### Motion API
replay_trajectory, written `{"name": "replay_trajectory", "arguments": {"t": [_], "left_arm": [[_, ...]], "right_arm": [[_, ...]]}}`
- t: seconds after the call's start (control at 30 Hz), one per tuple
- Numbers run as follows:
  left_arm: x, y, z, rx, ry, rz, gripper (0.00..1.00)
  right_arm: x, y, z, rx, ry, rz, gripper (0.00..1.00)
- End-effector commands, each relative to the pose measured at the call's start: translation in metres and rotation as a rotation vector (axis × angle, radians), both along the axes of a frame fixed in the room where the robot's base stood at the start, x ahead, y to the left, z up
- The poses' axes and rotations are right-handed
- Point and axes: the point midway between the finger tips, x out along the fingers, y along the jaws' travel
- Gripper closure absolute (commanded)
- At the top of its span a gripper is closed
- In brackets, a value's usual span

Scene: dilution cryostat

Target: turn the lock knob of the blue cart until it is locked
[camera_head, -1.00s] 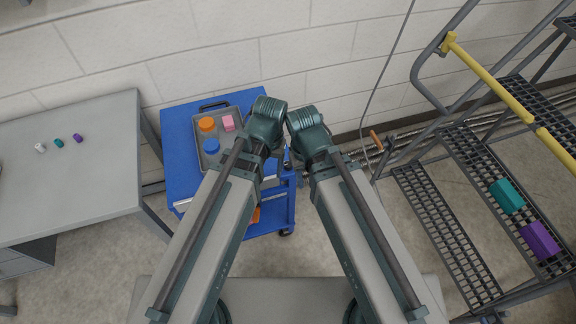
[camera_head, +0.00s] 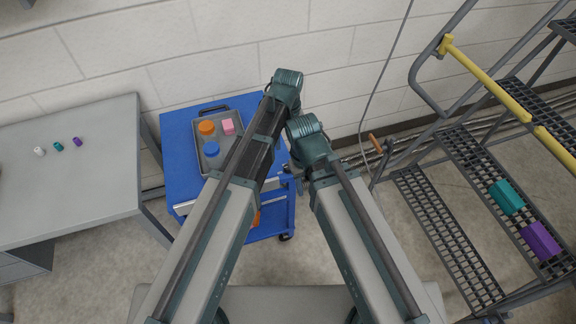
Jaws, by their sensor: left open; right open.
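The blue cart (camera_head: 180,150) stands against the wall, left of centre, with a lower shelf partly in view. Its lock knob cannot be made out; my arms cover part of the cart's right side. My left arm reaches over the cart's right part, and its gripper is hidden behind the arm. My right arm ends just right of the cart. A small part of my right gripper (camera_head: 298,182) shows beside the cart's right edge, open, with no object seen in it. Whether it touches the cart cannot be told.
A grey tray (camera_head: 201,167) on the cart holds orange and blue round pieces and a pink block. A grey table (camera_head: 70,190) with small items stands left. A metal stair (camera_head: 440,235) with yellow rail stands right. An orange-handled item (camera_head: 376,143) is near the wall.

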Motion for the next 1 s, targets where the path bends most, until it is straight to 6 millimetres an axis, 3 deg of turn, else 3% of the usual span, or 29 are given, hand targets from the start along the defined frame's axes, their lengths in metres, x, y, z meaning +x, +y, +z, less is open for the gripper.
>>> {"name": "replay_trajectory", "arguments": {"t": [1.0], "left_arm": [[0.000,0.000,-0.130,0.000,0.000,-0.002,0.33]], "right_arm": [[0.000,0.000,-0.130,0.000,0.000,0.001,0.53]]}}
